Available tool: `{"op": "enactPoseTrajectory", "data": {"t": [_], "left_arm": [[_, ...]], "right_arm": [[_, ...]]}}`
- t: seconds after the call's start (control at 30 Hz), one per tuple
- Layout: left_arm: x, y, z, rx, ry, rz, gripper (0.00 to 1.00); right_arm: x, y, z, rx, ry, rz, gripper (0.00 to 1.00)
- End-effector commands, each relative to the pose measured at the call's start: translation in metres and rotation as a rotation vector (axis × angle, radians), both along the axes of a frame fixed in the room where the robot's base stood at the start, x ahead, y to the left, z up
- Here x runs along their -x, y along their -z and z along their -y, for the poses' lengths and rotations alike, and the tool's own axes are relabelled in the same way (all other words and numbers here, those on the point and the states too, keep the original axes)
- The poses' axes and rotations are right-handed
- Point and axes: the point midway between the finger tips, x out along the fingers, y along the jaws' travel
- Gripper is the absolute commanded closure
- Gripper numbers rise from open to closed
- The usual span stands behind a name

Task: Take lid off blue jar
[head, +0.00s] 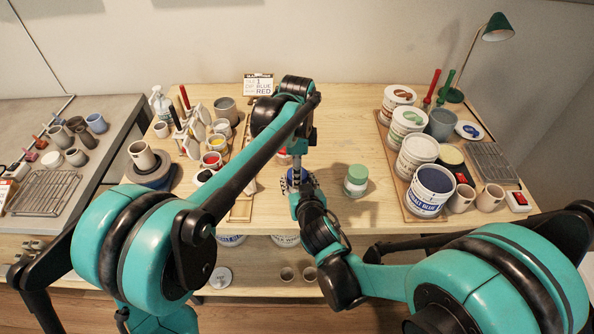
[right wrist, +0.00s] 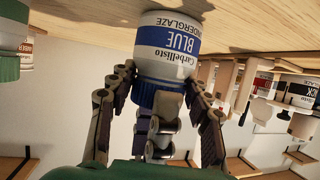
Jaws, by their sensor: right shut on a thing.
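The blue jar (right wrist: 165,50) stands on the table in the right wrist view, which is upside down; its label reads BLUE. A blue band, apparently the lid (right wrist: 157,98), is at its top end. My right gripper (right wrist: 158,85) has a finger on each side of the jar and is shut on it. In the head view the blue jar (head: 308,180) shows only in part behind my arms. My left gripper (head: 296,178) comes down from above over the jar. Its fingertips are small and partly hidden, so its opening and contact with the lid are unclear.
A green-lidded jar (head: 356,180) stands just right of the blue jar. A tray (head: 412,205) with large paint tubs is at the right. Cups and small paint pots (head: 213,160) crowd the left. The table around the green-lidded jar is clear.

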Motion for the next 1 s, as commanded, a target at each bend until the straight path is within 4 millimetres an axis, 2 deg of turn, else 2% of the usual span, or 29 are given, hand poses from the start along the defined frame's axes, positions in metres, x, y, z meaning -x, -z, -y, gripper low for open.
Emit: {"op": "enactPoseTrajectory", "data": {"t": [0.13, 0.4, 0.73, 0.77, 0.8, 0.83, 1.0], "left_arm": [[0.0001, 0.0004, -0.0001, -0.001, -0.090, 0.000, 0.88], [0.0002, 0.0001, -0.0003, -0.003, -0.480, 0.000, 0.88], [0.0003, 0.0001, -0.0003, -0.003, -0.522, 0.000, 0.88], [0.0003, 0.0001, -0.0004, -0.003, -0.522, 0.000, 0.48], [0.0003, 0.0001, -0.0004, -0.003, -0.522, 0.000, 0.37], [0.0003, 0.0001, -0.0003, -0.003, -0.521, 0.000, 0.32], [0.0003, 0.0001, -0.0003, -0.003, -0.520, 0.000, 0.32]], "right_arm": [[0.0008, 0.0015, 0.0005, -0.001, 0.002, -0.004, 1.00], [0.0007, 0.0015, 0.0006, -0.001, 0.002, -0.004, 1.00], [0.0007, 0.0015, 0.0006, 0.000, 0.003, -0.004, 1.00], [0.0007, 0.0015, 0.0006, 0.000, 0.003, -0.004, 1.00], [0.0007, 0.0015, 0.0006, 0.000, 0.003, -0.004, 1.00], [0.0007, 0.0015, 0.0006, 0.000, 0.003, -0.004, 1.00], [0.0007, 0.0015, 0.0006, 0.000, 0.003, -0.004, 1.00]]}}
